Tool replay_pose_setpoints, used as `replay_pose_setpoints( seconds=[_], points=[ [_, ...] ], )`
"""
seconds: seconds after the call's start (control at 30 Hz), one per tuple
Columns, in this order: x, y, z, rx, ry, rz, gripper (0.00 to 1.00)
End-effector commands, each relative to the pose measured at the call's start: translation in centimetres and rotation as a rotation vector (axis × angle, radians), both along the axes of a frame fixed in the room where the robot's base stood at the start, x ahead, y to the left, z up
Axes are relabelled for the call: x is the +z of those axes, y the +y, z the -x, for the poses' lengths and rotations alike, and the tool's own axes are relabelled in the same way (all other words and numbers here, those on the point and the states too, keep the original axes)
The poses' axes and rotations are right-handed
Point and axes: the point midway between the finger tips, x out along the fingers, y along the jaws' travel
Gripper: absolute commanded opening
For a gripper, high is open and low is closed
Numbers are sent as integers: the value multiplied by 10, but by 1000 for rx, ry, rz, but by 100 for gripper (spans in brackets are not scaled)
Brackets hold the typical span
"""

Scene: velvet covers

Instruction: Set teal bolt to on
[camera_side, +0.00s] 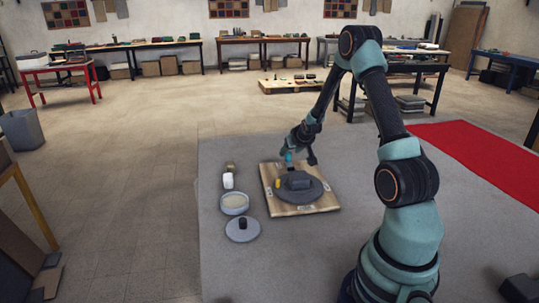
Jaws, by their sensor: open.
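A wooden board (309,208) lies on the grey mat, with a dark round plate (290,195) on it. A dark block (299,180) sits on the plate, and a small yellow piece (277,184) is at its left. A small bright teal piece (289,158) shows at the board's far edge, right by my gripper; it may be the teal bolt, but it is too small to tell its setting. My gripper (299,157) is open and points down over the far edge of the board. I cannot tell whether it touches the teal piece.
Left of the board stand a small brown item (231,167), a white cylinder (228,181), a round pale dish (234,205) and a grey disc with a black knob (242,229). A red carpet (480,160) lies at the right. The mat (280,260) in front is clear.

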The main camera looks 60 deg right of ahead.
Motion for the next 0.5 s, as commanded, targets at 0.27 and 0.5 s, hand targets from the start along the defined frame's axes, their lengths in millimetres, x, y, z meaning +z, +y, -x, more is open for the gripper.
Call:
replay_pose_setpoints(
  seconds=[0.27,0.5],
  points=[
    [-20,-12,-15,1,0,-2,59],
    [-23,-14,-18,1,-1,-1,59]
  ],
)
